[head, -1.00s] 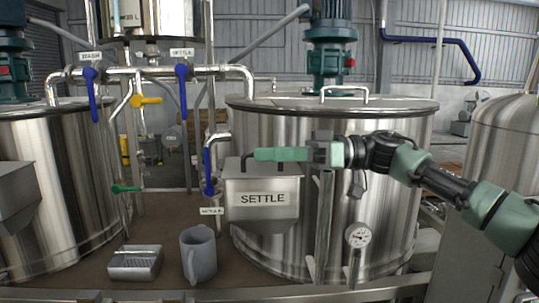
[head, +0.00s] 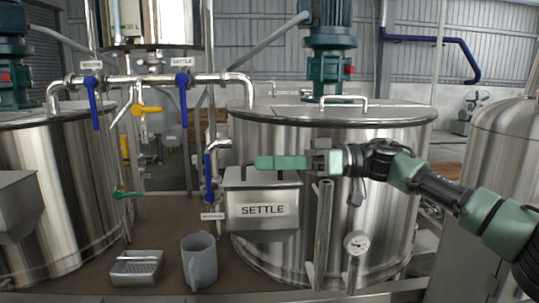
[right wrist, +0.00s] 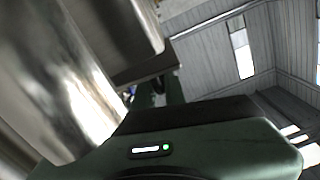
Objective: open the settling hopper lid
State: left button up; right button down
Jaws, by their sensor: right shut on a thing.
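The settling hopper (head: 262,226) is a grey metal box with a white SETTLE label, fixed to the front of the large right tank. Its lid (head: 236,179) lies flat on top and looks closed. A dark bar handle (head: 246,165) rises at the lid's left side. My right gripper (head: 259,162) reaches in from the right, with its green fingers over the lid, and is shut on the handle. The fingers hide most of the handle. The right wrist view shows the gripper's green body close up, beside metal surfaces. My left gripper is not in view.
A grey mug (head: 199,261) and a small metal tray (head: 137,267) stand on the bench left of the hopper. A pipe with a blue valve handle (head: 208,176) rises close to the hopper's left. A steel post (head: 324,232) and a dial gauge (head: 356,244) are to its right.

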aim_at(268, 174)
jog(key=r+m+p, duration=0.1)
jog(key=p, duration=0.2)
jog(key=w+r+m+p, duration=0.1)
jog(key=p, duration=0.3)
jog(key=w+r+m+p, duration=0.1)
jog(key=p, duration=0.3)
jog(key=shift+r+m, duration=0.4)
jog(key=shift+w+r+m+p, duration=0.15)
jog(key=shift+w+m+p, duration=0.15)
jog(key=shift+m+p, duration=0.2)
jog(key=shift+w+r+m, duration=0.25)
jog(key=shift+w+m, duration=0.3)
jog(key=shift+m, duration=0.15)
jog(key=c, duration=1.5)
grip_release()
